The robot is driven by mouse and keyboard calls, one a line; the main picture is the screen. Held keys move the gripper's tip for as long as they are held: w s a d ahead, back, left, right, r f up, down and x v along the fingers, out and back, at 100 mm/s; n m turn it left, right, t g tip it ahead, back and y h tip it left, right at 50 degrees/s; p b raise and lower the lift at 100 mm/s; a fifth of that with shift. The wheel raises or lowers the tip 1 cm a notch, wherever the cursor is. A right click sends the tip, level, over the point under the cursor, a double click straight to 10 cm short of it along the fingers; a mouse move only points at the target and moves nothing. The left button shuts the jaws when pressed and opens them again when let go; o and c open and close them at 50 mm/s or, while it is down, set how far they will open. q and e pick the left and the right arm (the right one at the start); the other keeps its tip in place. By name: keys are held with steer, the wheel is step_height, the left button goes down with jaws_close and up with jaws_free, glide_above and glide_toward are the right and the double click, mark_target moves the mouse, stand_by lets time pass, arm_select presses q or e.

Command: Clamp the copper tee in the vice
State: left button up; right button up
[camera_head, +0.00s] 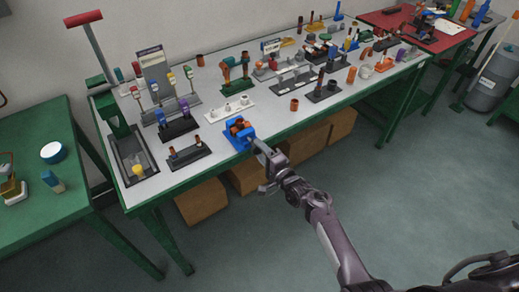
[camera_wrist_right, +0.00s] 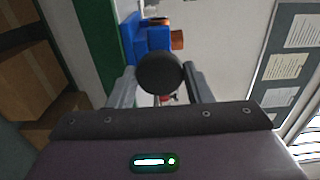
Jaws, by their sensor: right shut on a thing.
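The blue vice (camera_head: 229,139) stands at the front edge of the long bench; it also shows in the right wrist view (camera_wrist_right: 148,38). The copper tee (camera_head: 237,124) sits between the vice jaws, and a copper end (camera_wrist_right: 178,39) sticks out beside the blue body in the right wrist view. How tightly the jaws hold it cannot be seen. My right gripper (camera_head: 259,148) is at the front of the vice, shut on its round black knob (camera_wrist_right: 160,70), with a finger on each side. My left gripper is not in view.
A dark stand with copper pieces (camera_head: 189,155) is left of the vice, and a white rack (camera_head: 230,109) is behind it. A loose copper fitting (camera_head: 294,104) stands to the right. Cardboard boxes (camera_head: 202,201) lie under the bench. The floor in front is clear.

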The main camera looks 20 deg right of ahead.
stand_by(0.4)
steer(key=shift+m+p, duration=0.5)
steer(key=shift+m, duration=0.9)
steer(key=shift+m+p, duration=0.5)
steer(key=shift+m, duration=0.9)
steer(key=o, duration=1.1)
